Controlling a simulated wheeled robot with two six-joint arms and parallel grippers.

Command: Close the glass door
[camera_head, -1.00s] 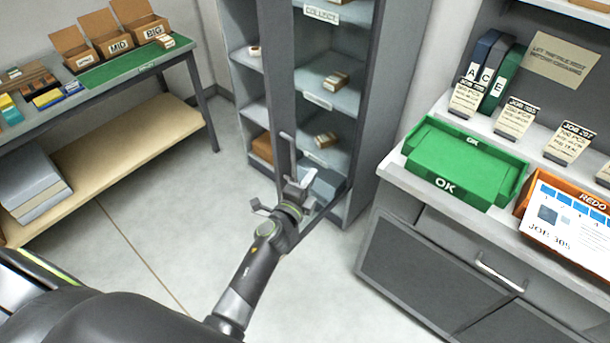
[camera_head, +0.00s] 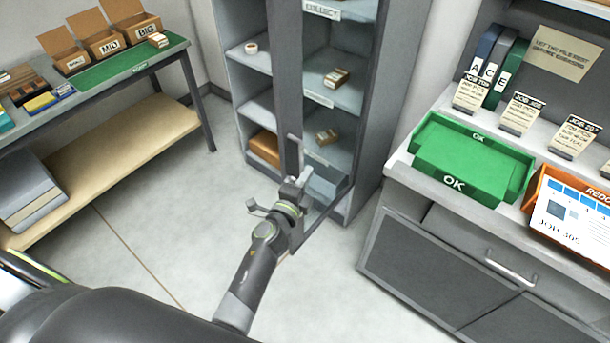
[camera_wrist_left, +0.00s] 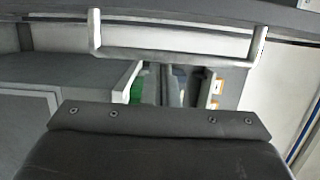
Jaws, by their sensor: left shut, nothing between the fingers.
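The glass door (camera_head: 288,95) of the tall grey cabinet (camera_head: 395,110) stands open, its framed edge jutting toward me and its bottom rail (camera_head: 326,212) running back to the cabinet's right side. A grey bar handle (camera_head: 296,150) is on the door's edge. My left gripper (camera_head: 292,186) is at the door's lower part, just below the handle, shut and empty. I cannot tell whether it touches the door. In the left wrist view the handle (camera_wrist_left: 180,56) spans the top, beyond the dark gripper body; the fingertips are not clear. My right gripper is not in view.
A counter with a green OK tray (camera_head: 470,165) and an orange REDO bin (camera_head: 575,215) stands close on the right. A table (camera_head: 150,70) with open cardboard boxes is at the left. The floor (camera_head: 190,210) between is clear.

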